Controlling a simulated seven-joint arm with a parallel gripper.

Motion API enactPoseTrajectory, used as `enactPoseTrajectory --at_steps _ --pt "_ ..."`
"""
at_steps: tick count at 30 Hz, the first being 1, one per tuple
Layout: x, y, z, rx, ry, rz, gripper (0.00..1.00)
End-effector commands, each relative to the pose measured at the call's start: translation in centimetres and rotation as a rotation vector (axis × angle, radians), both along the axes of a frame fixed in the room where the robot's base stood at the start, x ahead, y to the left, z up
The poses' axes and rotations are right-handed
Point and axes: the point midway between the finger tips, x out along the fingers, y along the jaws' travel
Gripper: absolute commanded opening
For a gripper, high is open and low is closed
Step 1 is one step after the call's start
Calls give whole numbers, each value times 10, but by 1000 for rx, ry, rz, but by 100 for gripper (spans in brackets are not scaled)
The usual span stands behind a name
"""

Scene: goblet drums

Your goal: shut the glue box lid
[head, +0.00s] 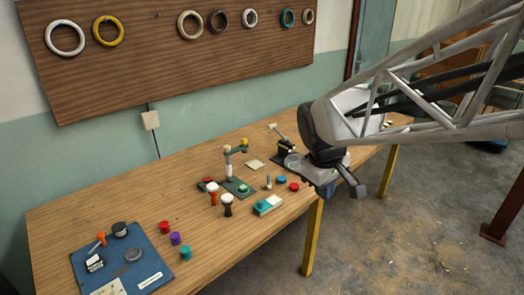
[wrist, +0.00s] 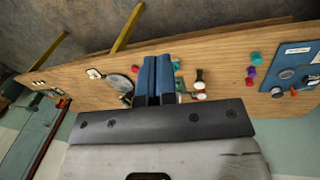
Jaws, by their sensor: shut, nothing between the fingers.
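A small low teal and cream box (head: 268,205), which looks like the glue box, stands near the front edge of the table in the head view. It is too small to tell how its lid sits. In the wrist view, a bit of teal (wrist: 176,65) that may be this box shows beside the fingers, partly hidden. My gripper (head: 326,190) is over the table's front edge, right of the box and apart from it. In the wrist view its two blue fingers (wrist: 156,72) lie close together, shut and empty.
Goblet drums (head: 227,204) and a green stand (head: 238,186) are just left of the box. Red and blue caps (head: 293,186) lie to its right. A dark clamp device (head: 287,147) stands behind. A blue board (head: 125,262) lies far left.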

Motion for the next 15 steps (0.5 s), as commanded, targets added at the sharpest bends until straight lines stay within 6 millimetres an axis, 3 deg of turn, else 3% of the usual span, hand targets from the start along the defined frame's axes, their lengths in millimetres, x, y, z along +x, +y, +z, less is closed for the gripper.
enactPoseTrajectory --at_steps 15 --pt "108 68 -36 -123 94 391 0"
